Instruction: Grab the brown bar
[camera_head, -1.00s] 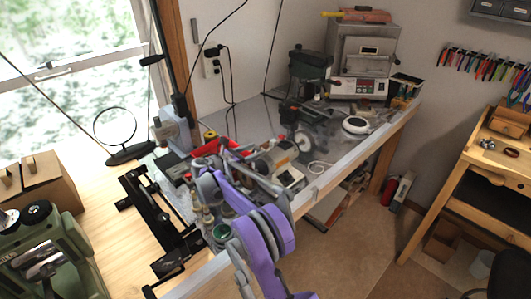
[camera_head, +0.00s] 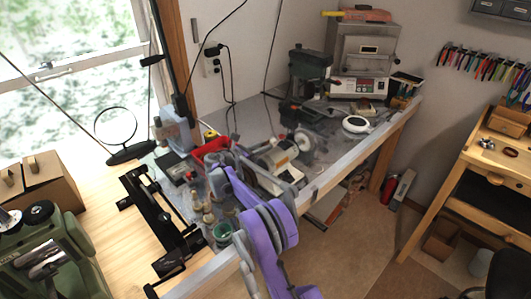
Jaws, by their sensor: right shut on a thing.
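My right arm, purple and grey, reaches in from the bottom over the front of the metal-topped bench (camera_head: 255,118). Its gripper (camera_head: 218,182) is at the arm's far end, low over the left part of the bench, beside a red tray (camera_head: 211,152). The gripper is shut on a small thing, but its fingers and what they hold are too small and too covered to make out. I cannot pick out the brown bar clearly anywhere. My left gripper is not in view.
Small bottles (camera_head: 208,212) and a green-topped jar (camera_head: 222,233) stand close to the gripper. A black rail frame (camera_head: 160,215) lies to the left. Machines crowd the bench's middle, with a kiln (camera_head: 362,60) behind. The floor right of the bench (camera_head: 365,235) is mostly clear.

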